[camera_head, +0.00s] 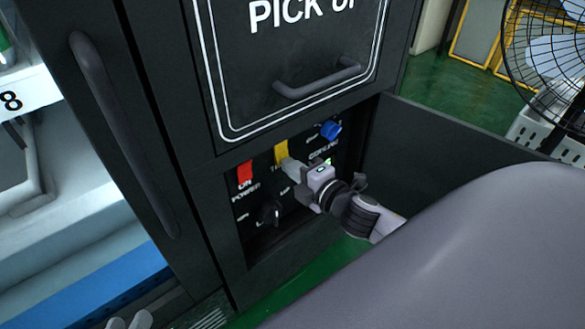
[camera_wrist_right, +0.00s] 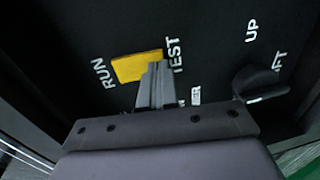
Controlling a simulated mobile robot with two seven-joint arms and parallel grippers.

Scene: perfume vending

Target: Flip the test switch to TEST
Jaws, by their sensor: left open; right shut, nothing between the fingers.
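The yellow test switch (camera_head: 281,150) is on the dark control panel in the lower part of the machine. In the right wrist view the yellow switch (camera_wrist_right: 133,67) lies between the printed words RUN and TEST. I cannot tell which side is pressed in. My right gripper (camera_head: 287,163) is shut and empty at the panel. In the wrist view its closed fingertips (camera_wrist_right: 157,68) overlap the switch's TEST end; contact is not certain. My left gripper (camera_head: 130,321) is open at the bottom left edge, away from the panel, only its tips showing.
A red power switch (camera_head: 245,173) is left of the yellow one, and a blue knob (camera_head: 330,129) is to its right. A black knob (camera_head: 270,213) sits below. An open dark door panel (camera_head: 440,140) stands to the right. The PICK UP door handle (camera_head: 317,79) is above.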

